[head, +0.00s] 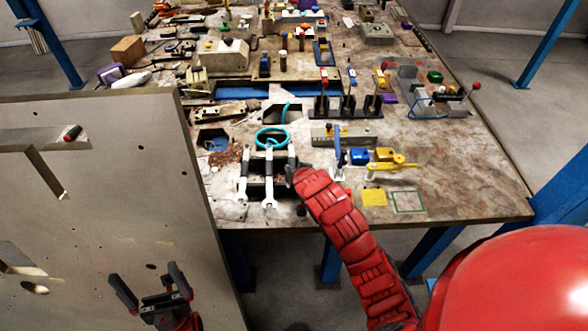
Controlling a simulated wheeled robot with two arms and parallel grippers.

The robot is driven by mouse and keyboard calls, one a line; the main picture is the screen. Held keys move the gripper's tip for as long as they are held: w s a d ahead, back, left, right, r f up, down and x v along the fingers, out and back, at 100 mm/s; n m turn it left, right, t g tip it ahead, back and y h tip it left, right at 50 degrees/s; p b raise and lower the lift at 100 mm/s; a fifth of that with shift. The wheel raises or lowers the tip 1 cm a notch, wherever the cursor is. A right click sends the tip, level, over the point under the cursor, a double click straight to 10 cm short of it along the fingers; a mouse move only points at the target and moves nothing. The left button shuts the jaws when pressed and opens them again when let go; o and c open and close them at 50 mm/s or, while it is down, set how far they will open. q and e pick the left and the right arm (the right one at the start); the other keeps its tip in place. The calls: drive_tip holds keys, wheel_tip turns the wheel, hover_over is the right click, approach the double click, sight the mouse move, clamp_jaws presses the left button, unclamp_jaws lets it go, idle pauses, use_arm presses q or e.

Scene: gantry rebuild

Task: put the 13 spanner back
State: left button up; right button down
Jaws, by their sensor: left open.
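Several spanners with dark-banded handles hang or lie side by side near the table's front edge: a left one (243,175), a middle one (269,178) and one at the right beside my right arm's tip. No size marks are readable, so I cannot tell which is the 13. My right gripper (290,176) is at the end of the red arm, close to the right-hand spanner. Its fingers are mostly hidden by the arm, so its grip is unclear. My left gripper (146,272) is open and empty at the lower left, in front of the grey panel.
A large grey panel (95,200) with slots stands at left. A cyan ring (272,139) lies behind the spanners. A yellow square (373,197) and a green-outlined square (408,201) mark the table's front right.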

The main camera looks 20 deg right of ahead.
drive_tip(key=shift+f+b, duration=0.3)
drive_tip(key=shift+f, duration=0.25)
drive_tip(key=c, duration=0.6)
unclamp_jaws()
drive_tip(key=shift+r, duration=0.1)
drive_tip(key=shift+s+r, duration=0.15)
drive_tip(key=shift+s, duration=0.15)
drive_tip(key=p+v, duration=1.4)
drive_tip(key=v, duration=0.2)
drive_tip(key=shift+s+r, duration=0.25)
